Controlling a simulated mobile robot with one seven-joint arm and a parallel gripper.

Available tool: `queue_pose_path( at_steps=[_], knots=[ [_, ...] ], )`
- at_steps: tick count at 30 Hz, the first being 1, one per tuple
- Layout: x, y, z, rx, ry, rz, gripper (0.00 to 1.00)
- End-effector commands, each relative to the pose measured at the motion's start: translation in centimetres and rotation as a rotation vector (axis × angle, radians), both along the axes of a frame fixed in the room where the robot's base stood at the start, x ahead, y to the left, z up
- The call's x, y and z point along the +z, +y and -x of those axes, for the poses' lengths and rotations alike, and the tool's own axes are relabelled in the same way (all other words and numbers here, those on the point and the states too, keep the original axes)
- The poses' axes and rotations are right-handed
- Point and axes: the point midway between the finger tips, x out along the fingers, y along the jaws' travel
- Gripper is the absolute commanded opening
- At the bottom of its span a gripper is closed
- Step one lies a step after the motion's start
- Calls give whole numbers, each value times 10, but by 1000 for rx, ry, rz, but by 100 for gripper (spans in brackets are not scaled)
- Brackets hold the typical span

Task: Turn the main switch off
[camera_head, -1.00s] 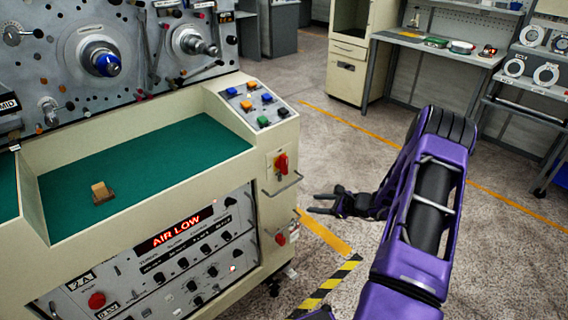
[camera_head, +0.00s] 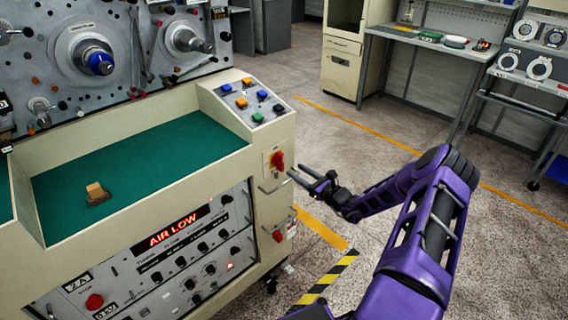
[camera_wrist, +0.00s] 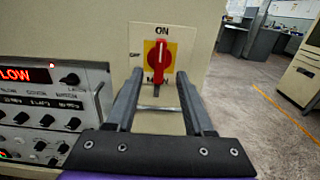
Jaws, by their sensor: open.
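I cannot see contact with the handle.
A metal bar handle (camera_head: 283,182) sits below the switch, and a second red knob (camera_head: 278,236) is lower down. Push buttons (camera_head: 250,103) cover the sloped panel above. The AIR LOW display (camera_head: 178,227) is lit on the front.

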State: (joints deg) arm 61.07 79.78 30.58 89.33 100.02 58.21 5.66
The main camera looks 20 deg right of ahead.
Motion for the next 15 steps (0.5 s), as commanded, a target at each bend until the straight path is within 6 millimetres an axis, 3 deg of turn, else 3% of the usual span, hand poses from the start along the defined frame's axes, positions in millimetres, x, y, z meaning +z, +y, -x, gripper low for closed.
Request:
queue_pose_path(
  at_steps=[6, 15],
  knots=[
    [-1, 17, -42, 2, -1, 2, 52],
    [-1, 25, -69, 1, 1, 3, 52]
  ],
)
